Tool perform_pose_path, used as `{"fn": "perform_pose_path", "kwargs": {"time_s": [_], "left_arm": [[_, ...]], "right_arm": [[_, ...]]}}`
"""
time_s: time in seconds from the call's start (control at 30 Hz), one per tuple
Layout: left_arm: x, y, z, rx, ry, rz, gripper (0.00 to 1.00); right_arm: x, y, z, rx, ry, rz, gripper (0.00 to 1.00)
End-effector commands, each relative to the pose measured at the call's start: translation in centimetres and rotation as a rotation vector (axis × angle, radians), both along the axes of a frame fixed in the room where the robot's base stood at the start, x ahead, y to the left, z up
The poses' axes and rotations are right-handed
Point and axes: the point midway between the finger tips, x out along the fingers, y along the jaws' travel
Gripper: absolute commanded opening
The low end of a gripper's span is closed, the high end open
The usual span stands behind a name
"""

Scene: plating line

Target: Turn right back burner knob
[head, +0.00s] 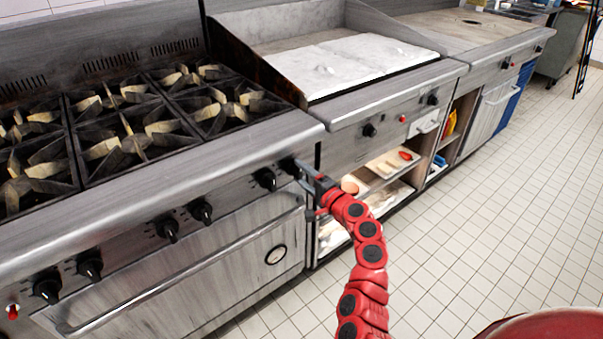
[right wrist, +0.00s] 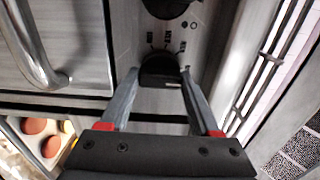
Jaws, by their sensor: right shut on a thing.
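The stove (head: 150,207) has several black knobs along its front panel. My right gripper (head: 298,170) reaches the panel's right end in the head view, at the rightmost black knob (head: 288,164). In the right wrist view, the two grey fingers of my right gripper (right wrist: 160,80) are on either side of this black knob (right wrist: 160,66) and shut on it. Printed marks show around the knob. The back right burner (head: 203,73) is at the rear of the cooktop, with no flame visible. My left gripper is not in view.
Another knob (head: 265,179) is just beside the held one. The oven handle (head: 180,277) runs below the panel. A griddle (head: 335,65) over open shelves with food trays stands to the right. The tiled floor (head: 500,190) is clear.

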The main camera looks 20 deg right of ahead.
Motion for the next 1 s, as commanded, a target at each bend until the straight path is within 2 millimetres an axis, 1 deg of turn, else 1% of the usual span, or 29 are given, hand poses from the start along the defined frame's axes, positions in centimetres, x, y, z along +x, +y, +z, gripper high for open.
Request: {"fn": "perform_pose_path", "kwargs": {"time_s": [0.23,0.27,0.4,0.43,0.77,0.87,1.0], "left_arm": [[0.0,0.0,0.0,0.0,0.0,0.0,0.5],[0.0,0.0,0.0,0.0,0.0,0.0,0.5],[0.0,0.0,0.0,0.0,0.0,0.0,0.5],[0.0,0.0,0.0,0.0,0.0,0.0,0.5],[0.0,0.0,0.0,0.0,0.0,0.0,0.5],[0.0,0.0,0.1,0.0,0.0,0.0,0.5],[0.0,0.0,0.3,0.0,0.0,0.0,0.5]], "right_arm": [[0.0,0.1,-0.2,0.002,0.004,0.001,0.08],[0.0,0.1,-0.2,0.002,0.004,0.001,0.67],[0.0,0.0,-0.1,0.001,0.003,0.001,0.92],[0.0,0.0,-0.1,0.001,0.003,0.001,0.94],[-0.2,-0.1,0.0,0.001,0.0,-0.001,0.94],[-0.9,-0.5,0.1,0.0,-0.003,-0.003,0.94],[-2.9,-1.2,0.0,0.001,0.0,-0.006,0.94]]}}
